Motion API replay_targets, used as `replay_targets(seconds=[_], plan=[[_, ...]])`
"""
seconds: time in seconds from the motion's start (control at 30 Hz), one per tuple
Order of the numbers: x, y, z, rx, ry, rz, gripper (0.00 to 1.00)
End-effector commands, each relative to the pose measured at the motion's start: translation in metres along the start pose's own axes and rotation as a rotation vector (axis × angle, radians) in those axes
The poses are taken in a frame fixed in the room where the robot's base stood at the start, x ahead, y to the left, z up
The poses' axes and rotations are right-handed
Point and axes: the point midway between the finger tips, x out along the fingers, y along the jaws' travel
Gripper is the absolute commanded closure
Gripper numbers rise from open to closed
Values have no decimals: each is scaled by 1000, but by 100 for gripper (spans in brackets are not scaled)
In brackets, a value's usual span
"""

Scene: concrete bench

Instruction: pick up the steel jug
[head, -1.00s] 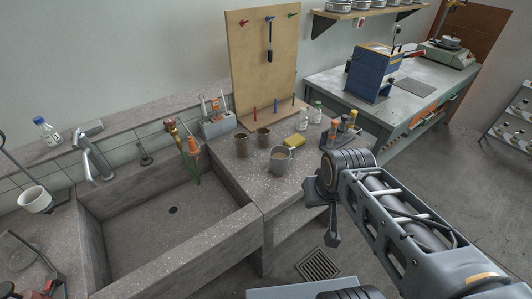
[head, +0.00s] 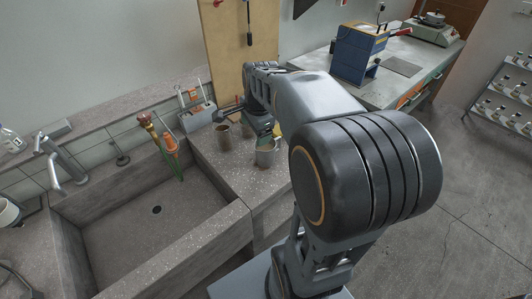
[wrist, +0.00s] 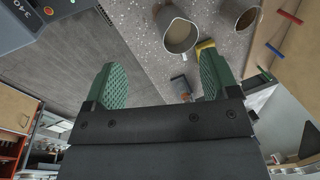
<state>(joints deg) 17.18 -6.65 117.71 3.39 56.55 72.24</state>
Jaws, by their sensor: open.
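The steel jug (head: 264,152) stands upright on the speckled concrete bench right of the sink, partly covered by my arm in the head view. In the wrist view the jug (wrist: 181,38) shows its open mouth with something tan inside, at the top of the picture beyond my fingertips. My gripper (wrist: 160,75) is open, its two green-padded fingers spread wide with nothing between them. In the head view my gripper (head: 268,130) is just behind and above the jug, largely hidden by my arm. I cannot tell whether it touches the jug.
Brown cups stand close by; one (head: 223,137) is left of the jug, and one (wrist: 240,13) shows beside it in the wrist view. A yellow sponge (wrist: 205,48) lies near the jug. The deep sink (head: 130,235) is to the left. A pegboard (head: 228,45) stands behind.

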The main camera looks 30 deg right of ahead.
Motion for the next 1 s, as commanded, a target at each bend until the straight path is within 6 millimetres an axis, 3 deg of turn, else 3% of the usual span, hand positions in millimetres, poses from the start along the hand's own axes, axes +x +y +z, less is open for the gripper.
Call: replay_targets(seconds=[0.03,0.2,0.4,0.6,1.0], plan=[[10,-10,-19,185,-1,16,19],[32,-34,-71,751,3,51,19],[52,-45,-116,1197,15,76,19],[68,-47,-135,1395,22,88,19],[134,-42,-135,1423,24,90,19]])
